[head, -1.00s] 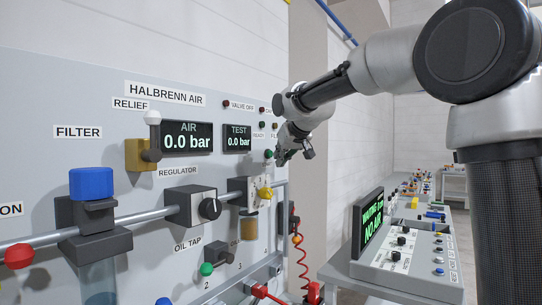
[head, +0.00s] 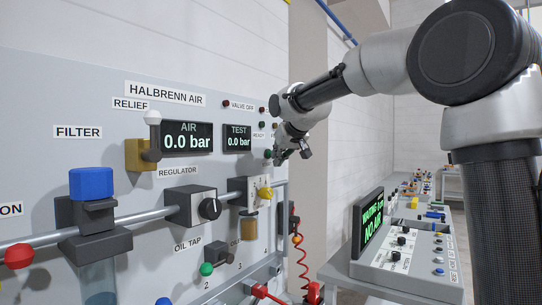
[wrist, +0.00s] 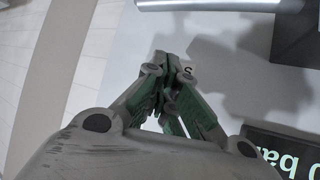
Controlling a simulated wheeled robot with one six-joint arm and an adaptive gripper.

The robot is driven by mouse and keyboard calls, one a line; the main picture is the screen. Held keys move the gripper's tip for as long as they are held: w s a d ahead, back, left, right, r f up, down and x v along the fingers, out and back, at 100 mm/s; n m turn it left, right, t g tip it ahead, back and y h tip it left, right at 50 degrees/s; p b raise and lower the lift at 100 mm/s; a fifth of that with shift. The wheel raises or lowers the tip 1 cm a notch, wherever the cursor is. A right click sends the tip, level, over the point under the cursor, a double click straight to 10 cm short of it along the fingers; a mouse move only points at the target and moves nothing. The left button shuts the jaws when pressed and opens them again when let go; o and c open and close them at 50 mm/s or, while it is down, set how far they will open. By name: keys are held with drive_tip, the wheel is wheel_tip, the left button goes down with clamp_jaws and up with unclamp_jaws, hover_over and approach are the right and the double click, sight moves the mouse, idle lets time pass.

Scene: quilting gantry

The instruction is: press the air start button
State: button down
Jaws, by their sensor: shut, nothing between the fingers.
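A green button (head: 267,153) shows in the head view at the right end of the grey air panel, just right of the TEST display; its label is not readable there. My gripper (head: 279,160) is beside it, close to the panel, and partly covers that area. I cannot tell whether it touches the button. In the wrist view my gripper (wrist: 170,60) is shut and empty, its fingertips over the pale panel face. A printed letter S shows beside the tips; the rest of that label and any button there are hidden.
The AIR display (head: 187,137) and the TEST display (head: 238,138) both read 0.0 bar. A console (head: 410,270) with a NO AIR screen (head: 368,229) stands at the right.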

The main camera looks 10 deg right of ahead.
drive_tip(key=shift+w+a, duration=0.1)
idle(0.5)
drive_tip(key=shift+s+d, duration=0.6)
drive_tip(key=s+d, duration=0.3)
drive_tip(key=shift+s+d, duration=0.3)
idle(0.8)
